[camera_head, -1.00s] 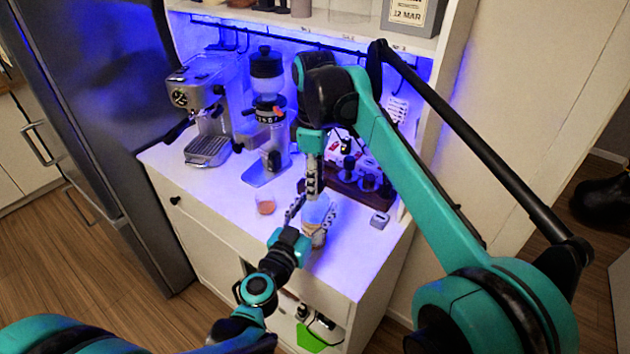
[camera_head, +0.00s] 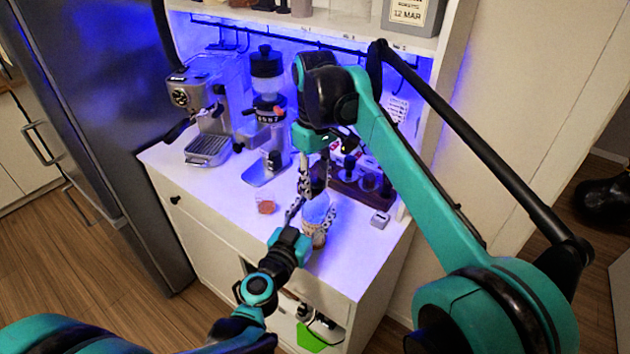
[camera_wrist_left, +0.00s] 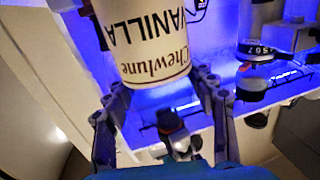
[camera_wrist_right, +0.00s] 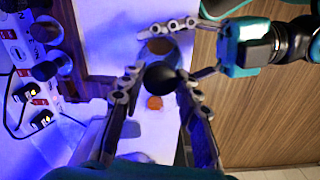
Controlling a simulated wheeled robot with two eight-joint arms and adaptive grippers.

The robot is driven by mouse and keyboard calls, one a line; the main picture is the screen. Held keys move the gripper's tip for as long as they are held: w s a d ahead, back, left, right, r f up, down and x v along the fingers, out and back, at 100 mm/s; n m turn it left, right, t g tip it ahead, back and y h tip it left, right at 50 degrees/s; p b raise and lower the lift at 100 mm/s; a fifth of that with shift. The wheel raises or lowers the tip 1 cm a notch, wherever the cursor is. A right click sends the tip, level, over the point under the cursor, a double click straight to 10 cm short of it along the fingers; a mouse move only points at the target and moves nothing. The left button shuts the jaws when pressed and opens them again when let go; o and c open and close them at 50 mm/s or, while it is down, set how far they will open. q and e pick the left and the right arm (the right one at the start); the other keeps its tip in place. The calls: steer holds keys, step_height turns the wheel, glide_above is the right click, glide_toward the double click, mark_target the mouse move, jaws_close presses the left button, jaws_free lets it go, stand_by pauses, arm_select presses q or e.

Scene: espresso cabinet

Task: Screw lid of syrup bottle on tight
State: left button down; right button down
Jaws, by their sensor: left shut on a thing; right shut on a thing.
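The syrup bottle (camera_head: 317,229) stands upright near the front right of the white counter. In the left wrist view its cream "Chewlune VANILLA" label (camera_wrist_left: 150,45) appears upside down. My left gripper (camera_head: 314,212) is shut around the bottle's body; its fingers flank it in the left wrist view (camera_wrist_left: 165,95). My right gripper (camera_head: 313,186) comes down from above and is shut on the dark, round lid (camera_wrist_right: 160,78), directly over the bottle's top. The lid shows as a small dark patch in the head view (camera_head: 317,187). Its seating on the neck is hidden.
A grinder (camera_head: 268,115) and an espresso machine (camera_head: 205,105) stand behind. A dark wooden tray (camera_head: 345,188) and a small grey box (camera_head: 380,220) are at right. The front counter is clear.

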stand_by(0.5)
steer(key=c, duration=1.1)
jaws_free()
steer(key=shift+r, duration=2.25)
steer(key=shift+c, duration=0.5)
steer(key=n, duration=0.1)
steer(key=r+n, duration=0.1)
steer(key=shift+r+n, duration=0.3)
steer(key=shift+n, duration=0.1)
steer(key=r+n, duration=0.1)
steer(key=n, duration=0.1)
steer(key=r+n, duration=0.1)
steer(key=shift+n, duration=0.4)
